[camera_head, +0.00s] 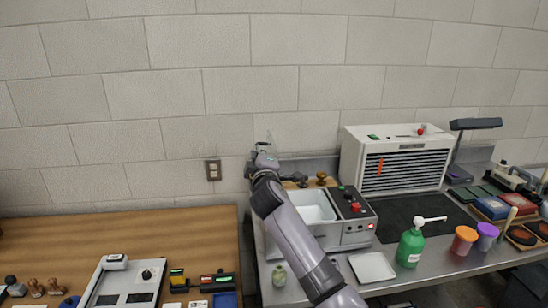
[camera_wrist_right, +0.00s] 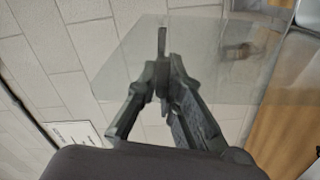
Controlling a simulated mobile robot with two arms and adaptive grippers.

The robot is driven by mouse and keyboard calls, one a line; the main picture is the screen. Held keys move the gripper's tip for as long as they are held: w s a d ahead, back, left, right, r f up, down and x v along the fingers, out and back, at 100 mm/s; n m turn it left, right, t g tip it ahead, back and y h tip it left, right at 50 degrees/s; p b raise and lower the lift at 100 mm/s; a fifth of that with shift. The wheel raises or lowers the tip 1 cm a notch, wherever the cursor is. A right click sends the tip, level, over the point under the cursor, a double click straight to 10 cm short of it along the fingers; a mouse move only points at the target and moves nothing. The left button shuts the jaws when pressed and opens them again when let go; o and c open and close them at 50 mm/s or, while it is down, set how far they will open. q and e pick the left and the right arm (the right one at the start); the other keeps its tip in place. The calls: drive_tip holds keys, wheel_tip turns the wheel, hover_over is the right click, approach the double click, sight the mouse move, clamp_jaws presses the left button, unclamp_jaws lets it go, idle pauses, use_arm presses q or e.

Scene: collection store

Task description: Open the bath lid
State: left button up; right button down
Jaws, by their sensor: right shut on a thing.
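The bath (camera_head: 357,233) is a grey metal box on the steel bench, with a white basin and a control panel with red and green buttons on its right. Its basin shows from above, partly hidden by my right arm. My right gripper (camera_head: 262,158) is beyond the bath's back left, near the wall. In the right wrist view my right gripper (camera_wrist_right: 162,78) has its fingertips together at a clear pane, the bath lid (camera_wrist_right: 125,68). It is shut on the lid, which looks raised; the exact grip point is hard to see. My left gripper is out of view.
A white slatted unit (camera_head: 400,160) stands right of the bath. A wooden table (camera_head: 60,240) is at left. The block wall is close behind.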

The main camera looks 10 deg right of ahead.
drive_tip(key=shift+a+f+n, duration=0.2)
drive_tip(key=shift+a+n, duration=0.1)
drive_tip(key=shift+a, duration=0.3)
drive_tip(key=shift+a+f+n, duration=0.15)
drive_tip(key=shift+a+n, duration=0.15)
drive_tip(key=shift+a, duration=0.25)
drive_tip(key=c, duration=1.7)
unclamp_jaws()
drive_tip(key=shift+s+f, duration=0.1)
drive_tip(key=shift+f, duration=0.05)
drive_tip(key=shift+d, duration=0.1)
drive_tip(key=s+r, duration=0.1)
drive_tip(key=s, duration=1.1)
